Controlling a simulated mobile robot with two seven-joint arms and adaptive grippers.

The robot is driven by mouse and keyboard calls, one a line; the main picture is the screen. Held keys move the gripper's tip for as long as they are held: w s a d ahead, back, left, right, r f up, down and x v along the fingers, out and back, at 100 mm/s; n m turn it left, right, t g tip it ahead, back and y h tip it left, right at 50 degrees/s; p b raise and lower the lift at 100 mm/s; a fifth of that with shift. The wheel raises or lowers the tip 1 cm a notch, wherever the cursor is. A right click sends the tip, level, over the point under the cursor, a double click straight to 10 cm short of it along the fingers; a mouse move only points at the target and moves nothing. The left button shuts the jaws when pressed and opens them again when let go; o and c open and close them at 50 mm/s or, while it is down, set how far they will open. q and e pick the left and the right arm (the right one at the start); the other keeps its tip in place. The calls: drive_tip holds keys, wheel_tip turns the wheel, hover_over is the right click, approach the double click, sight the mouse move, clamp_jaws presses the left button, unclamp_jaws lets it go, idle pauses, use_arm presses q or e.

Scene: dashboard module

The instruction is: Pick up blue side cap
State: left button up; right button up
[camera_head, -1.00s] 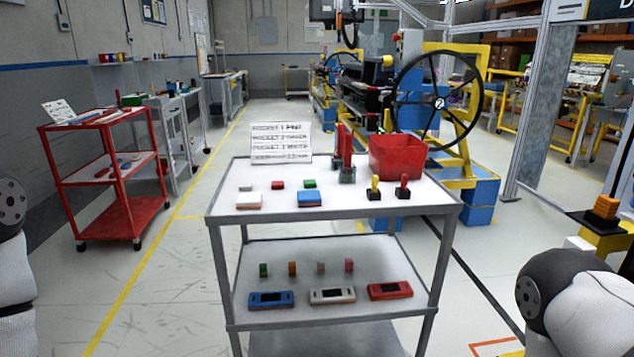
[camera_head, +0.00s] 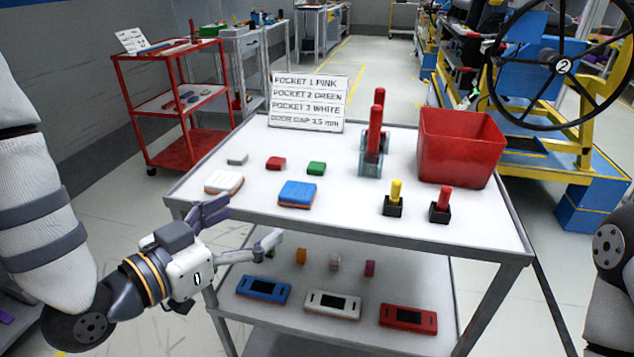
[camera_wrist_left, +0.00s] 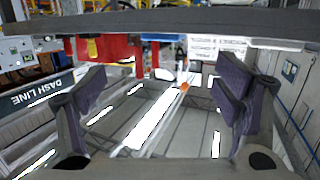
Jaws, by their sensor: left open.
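A blue block with an orange underside (camera_head: 298,193) lies on the cart's white top, near its front edge. Another blue piece, a flat tray-like one with a dark slot (camera_head: 263,290), lies on the lower shelf. The frames do not settle which is the side cap. My left gripper (camera_head: 240,228) is open and empty at the cart's front left edge, below and left of the blue block and apart from it. Its spread fingers show in the left wrist view (camera_wrist_left: 160,98) with nothing between them. My right gripper is out of view.
The cart top (camera_head: 345,205) also holds a white block (camera_head: 224,182), small coloured pieces, a red bin (camera_head: 459,148), a sign (camera_head: 307,102), and yellow (camera_head: 395,200) and red (camera_head: 441,206) handled tools. White (camera_head: 332,304) and red (camera_head: 408,319) pieces lie below.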

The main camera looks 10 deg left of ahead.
sight(293, 193)
use_arm(q)
drive_tip(key=w+f+b, duration=0.1)
drive_tip(key=w+d+b, duration=0.1)
drive_tip(key=shift+w+f, duration=0.3)
drive_tip(key=shift+f, duration=0.1)
drive_tip(key=x, duration=0.5)
drive_tip(key=r+x, duration=0.1)
drive_tip(key=x, duration=0.2)
drive_tip(key=shift+w+b, duration=0.3)
drive_tip(key=c, duration=1.4)
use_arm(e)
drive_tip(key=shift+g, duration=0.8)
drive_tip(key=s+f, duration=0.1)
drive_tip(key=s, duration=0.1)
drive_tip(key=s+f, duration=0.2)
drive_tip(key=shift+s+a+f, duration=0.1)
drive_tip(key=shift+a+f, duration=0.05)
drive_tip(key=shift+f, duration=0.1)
